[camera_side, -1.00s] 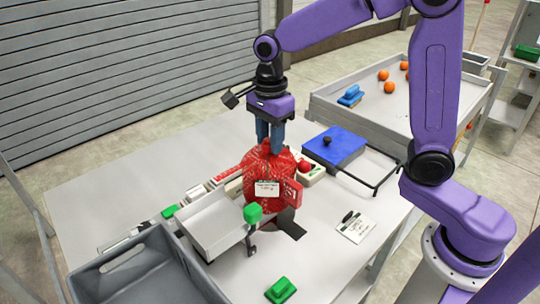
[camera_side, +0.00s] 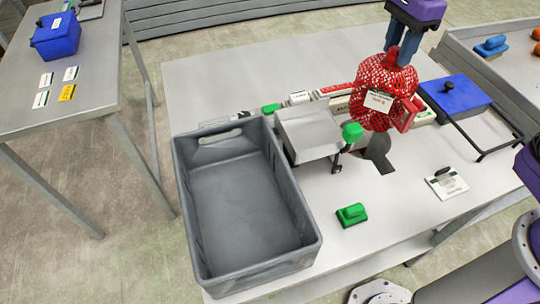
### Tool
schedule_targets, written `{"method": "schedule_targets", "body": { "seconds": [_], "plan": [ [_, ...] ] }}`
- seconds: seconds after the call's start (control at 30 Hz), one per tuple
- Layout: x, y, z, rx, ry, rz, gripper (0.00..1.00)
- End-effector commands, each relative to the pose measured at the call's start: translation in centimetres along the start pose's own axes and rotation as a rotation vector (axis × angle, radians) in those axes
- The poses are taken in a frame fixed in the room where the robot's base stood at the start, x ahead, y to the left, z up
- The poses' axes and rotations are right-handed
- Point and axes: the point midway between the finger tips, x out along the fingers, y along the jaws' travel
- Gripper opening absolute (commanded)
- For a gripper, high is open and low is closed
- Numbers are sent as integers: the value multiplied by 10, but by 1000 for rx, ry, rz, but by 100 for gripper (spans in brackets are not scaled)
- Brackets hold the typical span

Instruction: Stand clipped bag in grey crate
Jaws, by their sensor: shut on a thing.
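The red net bag (camera_side: 381,80) with a white label hangs upright from my gripper (camera_side: 402,52), which is shut on its top. It is over the right part of the table, beside the clipper machine; I cannot tell how far its base is above the surface. The grey crate (camera_side: 312,222) stands at the table's front left, open and empty. The bag is right of the crate, with the metal tray between them.
The metal tray (camera_side: 308,134) and a post with a green knob (camera_side: 352,132) stand between bag and crate. A blue box (camera_side: 455,94) with a bar frame is to the right. A green-handled block (camera_side: 351,215) and a card (camera_side: 446,184) lie in front.

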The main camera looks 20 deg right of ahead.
Motion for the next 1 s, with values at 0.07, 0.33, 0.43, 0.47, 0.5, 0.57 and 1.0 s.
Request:
{"method": "schedule_targets", "body": {
  "seconds": [0.07, 0.33, 0.43, 0.47, 0.5, 0.57, 1.0],
  "plan": [
    [-2, -1, -2, -25, -1, -3, 0],
    [-21, -4, -17, -291, -4, -14, 0],
    [-29, -5, -24, -407, -4, -19, 0],
    [-31, -5, -26, -441, -3, -20, 0],
    [-34, -5, -28, -485, -3, -20, 0],
    [-38, -5, -32, -550, -2, -23, 0],
    [-67, -6, -72, -1035, 5, -23, 0]
  ]
}}
